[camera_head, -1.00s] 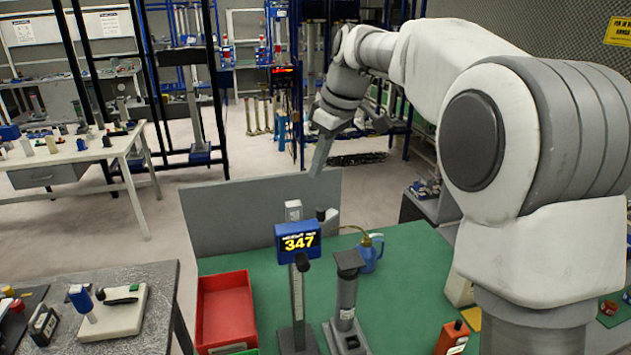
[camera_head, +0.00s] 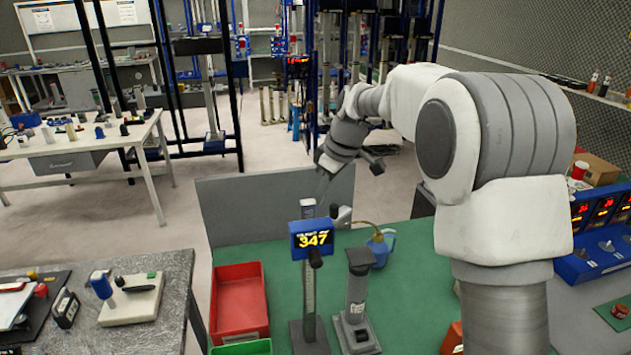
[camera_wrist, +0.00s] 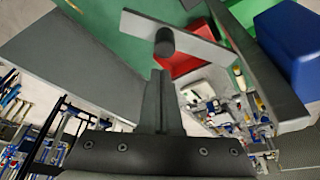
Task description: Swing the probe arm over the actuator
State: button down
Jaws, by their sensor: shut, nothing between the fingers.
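The height gauge stands on the green bench mat, with a blue display (camera_head: 313,239) reading 347 on a scaled upright column (camera_head: 308,288). The probe arm (camera_wrist: 205,48) is a grey bar with a black round knob (camera_wrist: 164,42) in the wrist view. The actuator (camera_head: 356,295) is a grey upright cylinder with a black top, just right of the gauge. My gripper (camera_head: 322,188) is behind and above the gauge. In the wrist view my gripper (camera_wrist: 161,74) is shut and empty, its tips close to the knob; whether they touch is unclear.
A red bin (camera_head: 240,303) is left of the gauge. A blue oil can (camera_head: 381,247) stands behind the actuator. A grey panel (camera_head: 235,208) edges the bench's far side. A side table (camera_head: 165,320) is at left. Green mat lies clear (camera_head: 410,285) right of the actuator.

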aim_at(337, 214)
jog(key=shift+s+d, duration=0.4)
jog(key=shift+d, duration=0.35)
jog(key=shift+s+d+m+b, duration=0.2)
jog(key=shift+d+m+b, duration=0.2)
jog(key=shift+m+b, duration=0.1)
jog(key=shift+s+d+f+m+t+b, duration=0.1)
jog(key=shift+s+d+m+t+b, duration=0.25)
jog(key=shift+m+b, duration=0.3)
jog(key=s+d+m+h+b, duration=0.1)
jog(key=m, duration=0.1)
jog(key=shift+s+d+m+t, duration=0.15)
jog(key=shift+s+m+t, duration=0.1)
jog(key=shift+m, duration=0.1)
jog(key=shift+s+d+b, duration=0.1)
jog(key=shift+b, duration=0.2)
jog(key=shift+s+d, duration=0.15)
jog(key=shift+s, duration=0.2)
